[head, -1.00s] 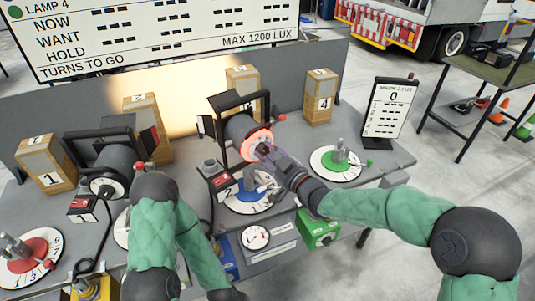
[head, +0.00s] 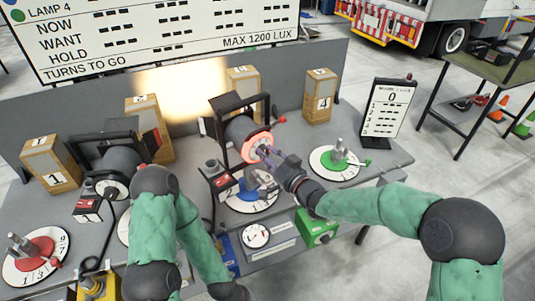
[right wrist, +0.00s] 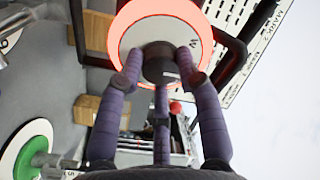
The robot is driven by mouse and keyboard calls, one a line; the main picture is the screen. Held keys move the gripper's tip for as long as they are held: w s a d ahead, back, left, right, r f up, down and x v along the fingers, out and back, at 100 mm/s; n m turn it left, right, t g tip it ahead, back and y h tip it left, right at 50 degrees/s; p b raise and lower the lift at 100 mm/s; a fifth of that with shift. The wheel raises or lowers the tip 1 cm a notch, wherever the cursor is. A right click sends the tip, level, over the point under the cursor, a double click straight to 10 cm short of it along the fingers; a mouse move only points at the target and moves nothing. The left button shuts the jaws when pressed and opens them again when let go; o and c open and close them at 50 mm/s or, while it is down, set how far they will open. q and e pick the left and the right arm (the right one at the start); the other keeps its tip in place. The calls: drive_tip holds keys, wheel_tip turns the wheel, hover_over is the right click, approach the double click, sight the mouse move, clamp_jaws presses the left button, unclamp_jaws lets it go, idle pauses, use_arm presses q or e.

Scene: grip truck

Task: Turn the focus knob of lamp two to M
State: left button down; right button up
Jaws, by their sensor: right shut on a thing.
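Lamp two is the black lamp (head: 237,132) at the middle of the bench, with a glowing red ring (head: 250,153) around its rear face. In the right wrist view the ring (right wrist: 128,18) surrounds a pale disc (right wrist: 115,38) marked with a W, right of the dark focus knob (right wrist: 159,65). My right gripper (head: 266,153) is at this face. In its wrist view the purple fingers (right wrist: 160,75) are closed around the knob. My left arm (head: 160,225) shows at the lower left; its gripper is out of view.
Another lamp (head: 118,165) stands to the left. Numbered boxes stand behind, including box 4 (head: 318,98). A green dial (head: 335,163) and a small display (head: 388,107) are at the right. A large board (head: 160,40) stands at the back.

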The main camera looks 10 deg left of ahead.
drive_tip(key=shift+s+a+f+m, duration=0.1)
drive_tip(key=shift+s+f+m, duration=0.05)
drive_tip(key=shift+f+m, duration=0.2)
drive_tip(key=o, duration=1.2)
drive_tip(key=shift+c, duration=0.2)
drive_tip(key=shift+r, duration=0.2)
drive_tip(key=v, duration=1.2)
